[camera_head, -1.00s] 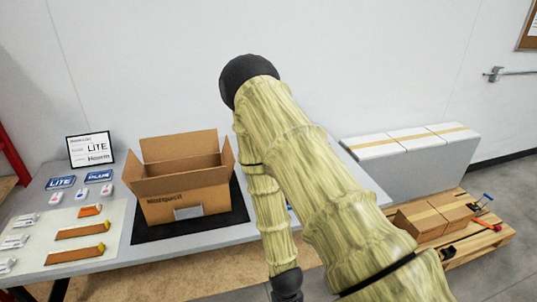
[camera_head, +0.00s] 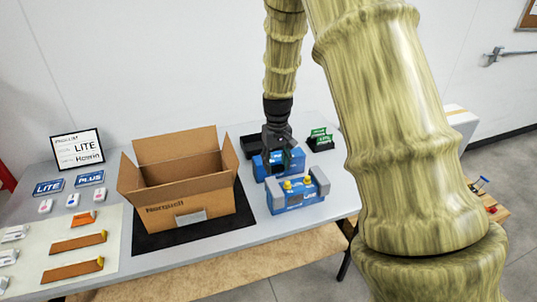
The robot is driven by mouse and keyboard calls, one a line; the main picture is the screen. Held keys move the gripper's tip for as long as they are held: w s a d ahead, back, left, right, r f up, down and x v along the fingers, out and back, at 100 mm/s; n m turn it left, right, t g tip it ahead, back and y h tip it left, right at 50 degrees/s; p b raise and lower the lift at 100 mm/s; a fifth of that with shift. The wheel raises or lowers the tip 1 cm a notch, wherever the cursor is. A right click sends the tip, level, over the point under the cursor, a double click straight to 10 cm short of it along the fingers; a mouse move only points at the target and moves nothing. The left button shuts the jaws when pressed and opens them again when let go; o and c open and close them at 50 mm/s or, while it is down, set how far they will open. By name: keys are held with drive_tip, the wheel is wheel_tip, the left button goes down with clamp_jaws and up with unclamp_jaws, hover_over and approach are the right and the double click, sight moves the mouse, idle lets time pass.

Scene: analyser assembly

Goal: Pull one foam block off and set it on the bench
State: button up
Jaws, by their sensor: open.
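A blue analyser (camera_head: 297,201) with yellow parts on top sits at the right end of the bench. A grey foam block (camera_head: 275,194) caps its left end and another grey foam block (camera_head: 319,180) caps its right end. A second blue unit (camera_head: 264,172) stands just behind it, partly hidden by my gripper. My gripper (camera_head: 279,160) points down over the two units, open, with no foam block seen between its fingers. Its exact height above them is hard to tell. The bench (camera_head: 250,241) is grey and bare along its front.
An open cardboard box (camera_head: 162,213) stands on a black mat (camera_head: 150,239) left of the units. A black tray (camera_head: 232,155) and a small stand with green cards (camera_head: 320,140) are behind. Labels, small parts and brown strips lie at the left. My arm hides the right side.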

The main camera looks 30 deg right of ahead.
sight(274, 186)
drive_tip(key=shift+w+a+f+p, duration=0.1)
drive_tip(key=shift+f+p, duration=0.8)
drive_tip(key=shift+f, duration=1.7)
drive_tip(key=shift+w+a+f+p, duration=0.1)
drive_tip(key=shift+f+p, duration=0.75)
drive_tip(key=shift+f, duration=1.7)
drive_tip(key=shift+c, duration=0.2)
drive_tip(key=c, duration=0.8)
drive_tip(key=shift+o, duration=0.2)
drive_tip(key=shift+r, duration=0.1)
drive_tip(key=shift+r+p, duration=0.4)
drive_tip(key=shift+r, duration=0.05)
drive_tip(key=shift+r+p, duration=2.25)
drive_tip(key=shift+r, duration=1.15)
